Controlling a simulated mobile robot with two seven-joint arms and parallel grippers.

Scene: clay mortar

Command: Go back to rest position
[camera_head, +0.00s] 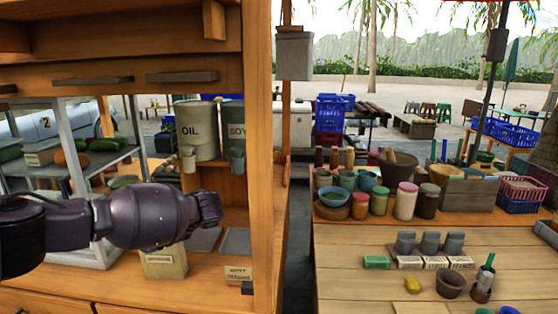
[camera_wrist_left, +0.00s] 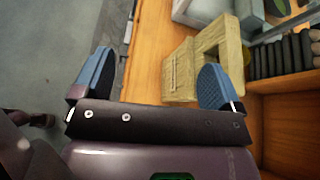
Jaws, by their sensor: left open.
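My left arm (camera_head: 150,215) comes in from the left in the head view and reaches across the wooden stall counter. Its fingers are hidden in that view. In the left wrist view my left gripper (camera_wrist_left: 156,80) is open, its two blue-padded fingers wide apart with nothing between them. It is over the counter's edge (camera_wrist_left: 142,62), and one fingertip is close to a pale wooden box (camera_wrist_left: 180,72); I cannot tell whether they touch. My right gripper is not in view.
A wooden post (camera_head: 259,130) stands just right of my arm. Oil (camera_head: 197,128) and soy (camera_head: 233,130) containers stand behind it. A gap separates this stall from the right table (camera_head: 345,255), which holds a brown clay bowl (camera_head: 451,285), jars and a green-handled tool (camera_head: 486,270).

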